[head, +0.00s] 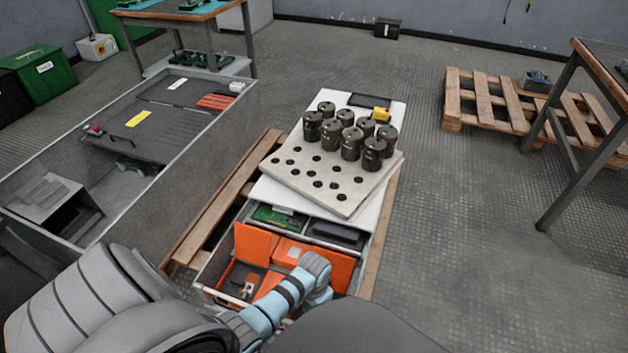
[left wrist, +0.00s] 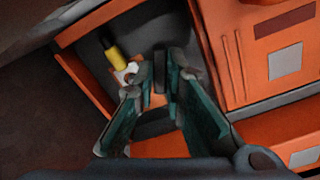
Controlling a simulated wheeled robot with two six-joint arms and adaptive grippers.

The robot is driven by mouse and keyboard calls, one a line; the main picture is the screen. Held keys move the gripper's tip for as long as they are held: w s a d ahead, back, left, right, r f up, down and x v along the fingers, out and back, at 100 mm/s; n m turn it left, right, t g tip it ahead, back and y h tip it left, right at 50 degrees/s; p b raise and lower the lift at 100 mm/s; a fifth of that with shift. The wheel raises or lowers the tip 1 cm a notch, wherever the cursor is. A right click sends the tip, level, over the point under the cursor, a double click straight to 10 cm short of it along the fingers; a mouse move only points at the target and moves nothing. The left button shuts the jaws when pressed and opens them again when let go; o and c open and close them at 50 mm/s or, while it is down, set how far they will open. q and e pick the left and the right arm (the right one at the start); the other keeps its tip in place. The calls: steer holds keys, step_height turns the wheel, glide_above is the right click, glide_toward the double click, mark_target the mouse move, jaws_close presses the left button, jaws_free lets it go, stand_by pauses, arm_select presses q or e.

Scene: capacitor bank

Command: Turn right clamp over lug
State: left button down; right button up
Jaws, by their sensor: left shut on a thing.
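My left gripper shows in the left wrist view (left wrist: 160,75). Its two green-grey fingers are close together, shut on a narrow dark part, the right clamp (left wrist: 160,83), which is mostly covered by the fingers. They reach into an open compartment with orange walls (left wrist: 83,82). A small yellow piece on a white and orange base (left wrist: 113,54) sits just left of the fingertips. I cannot make out the lug. In the head view my pale blue wrist hangs over the orange box (head: 208,279) and hides the fingertips. My right gripper is not in view.
Beyond the box is a pale board (head: 345,204) with holes and several dark cylinders (head: 351,143), on a pallet (head: 213,215). A large grey bin (head: 190,135) stands to the left. An orange lid or block (left wrist: 262,50) lies right of the fingers.

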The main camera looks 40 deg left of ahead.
arm_select(q)
steer(key=shift+r, duration=0.1)
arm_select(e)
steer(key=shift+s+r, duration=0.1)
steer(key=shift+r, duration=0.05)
arm_select(q)
steer(key=shift+m+p, duration=0.4)
steer(key=m+p, duration=0.3)
steer(key=m, duration=0.1)
steer(key=shift+d+m, duration=0.1)
steer(key=shift+m, duration=0.2)
steer(key=m+p, duration=0.1)
steer(key=m, duration=0.2)
steer(key=shift+m, duration=0.3)
steer(key=shift+m+p, duration=0.5)
steer(key=shift+m, duration=1.5)
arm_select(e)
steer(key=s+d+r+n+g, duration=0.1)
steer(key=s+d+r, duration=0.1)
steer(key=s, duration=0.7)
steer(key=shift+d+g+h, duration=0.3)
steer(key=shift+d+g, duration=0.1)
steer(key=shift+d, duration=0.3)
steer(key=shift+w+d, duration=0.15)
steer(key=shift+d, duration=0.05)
